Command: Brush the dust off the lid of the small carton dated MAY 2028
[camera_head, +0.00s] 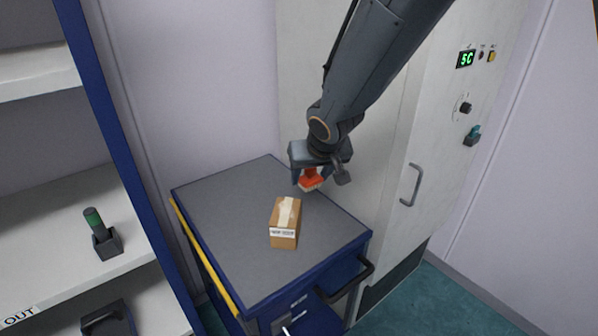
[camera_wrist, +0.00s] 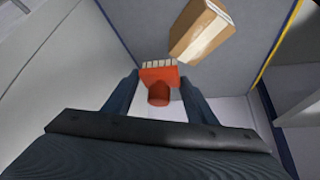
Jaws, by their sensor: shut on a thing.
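A small brown carton (camera_head: 285,222) with a pale tape strip and a white label stands on the grey top of a blue cabinet. The label print is too small to read. My gripper (camera_head: 309,180) is shut on an orange brush (camera_head: 313,179) with pale bristles. It holds the brush above the cabinet top, behind and to the right of the carton. In the wrist view the brush (camera_wrist: 159,82) sits between the fingers, bristles pointing away from the palm. The carton (camera_wrist: 200,32) lies beyond it to the upper right, apart from the bristles. Dust on the lid cannot be made out.
The cabinet top (camera_head: 235,215) is otherwise clear. A tall pale machine (camera_head: 390,150) with a door handle (camera_head: 411,185) stands close behind on the right. A shelf (camera_head: 60,230) on the left bears a green-handled tool (camera_head: 94,219) in a dark holder.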

